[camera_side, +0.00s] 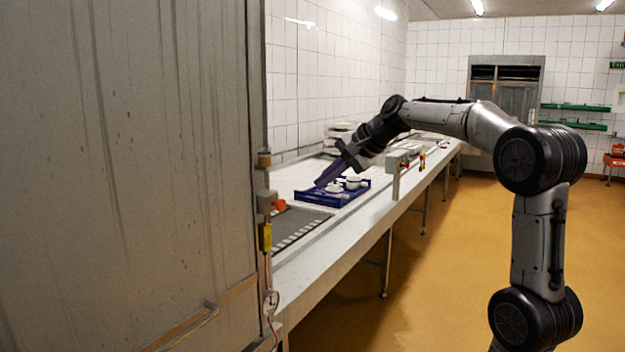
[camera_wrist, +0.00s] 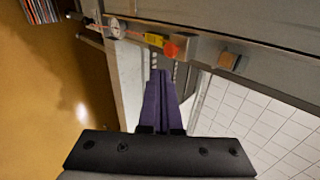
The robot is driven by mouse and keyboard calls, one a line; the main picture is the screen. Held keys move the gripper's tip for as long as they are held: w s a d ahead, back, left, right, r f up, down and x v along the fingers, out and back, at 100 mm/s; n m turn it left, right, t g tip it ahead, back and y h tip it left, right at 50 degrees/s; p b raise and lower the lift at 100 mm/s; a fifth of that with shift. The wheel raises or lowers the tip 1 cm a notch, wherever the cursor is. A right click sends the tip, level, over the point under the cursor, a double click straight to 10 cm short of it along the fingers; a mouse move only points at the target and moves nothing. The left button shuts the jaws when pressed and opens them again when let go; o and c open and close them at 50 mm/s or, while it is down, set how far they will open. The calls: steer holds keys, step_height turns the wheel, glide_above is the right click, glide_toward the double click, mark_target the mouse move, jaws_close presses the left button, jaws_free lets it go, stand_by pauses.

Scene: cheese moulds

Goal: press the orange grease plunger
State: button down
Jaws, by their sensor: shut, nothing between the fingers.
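The orange grease plunger (camera_side: 279,205) sticks out from a small metal block on the post at the edge of the large steel cabinet. In the wrist view it shows as an orange knob (camera_wrist: 172,49), above and slightly right of the fingertips. My gripper (camera_side: 320,184) is shut, with its dark purple fingers together and nothing between them. It points down and left over the blue crate (camera_side: 318,199), to the right of the plunger and apart from it. In the wrist view my gripper (camera_wrist: 158,74) points toward the post. Whether the fingers touch the crate's contents, I cannot tell.
A yellow part (camera_side: 265,237) and a round gauge (camera_side: 271,299) sit below the plunger on the post. The blue crate holds white moulds (camera_side: 352,183) on the conveyor table (camera_side: 330,242). The steel cabinet (camera_side: 130,150) fills the left. A grey box (camera_side: 397,162) stands at the table's front edge.

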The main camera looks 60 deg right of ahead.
stand_by(0.4)
steer(key=shift+s+r, duration=0.3)
steer(key=shift+s, duration=0.65)
glide_toward(283, 206)
step_height(283, 206, down, 4)
steer(key=shift+w+d, duration=0.1)
steer(key=shift+w, duration=2.05)
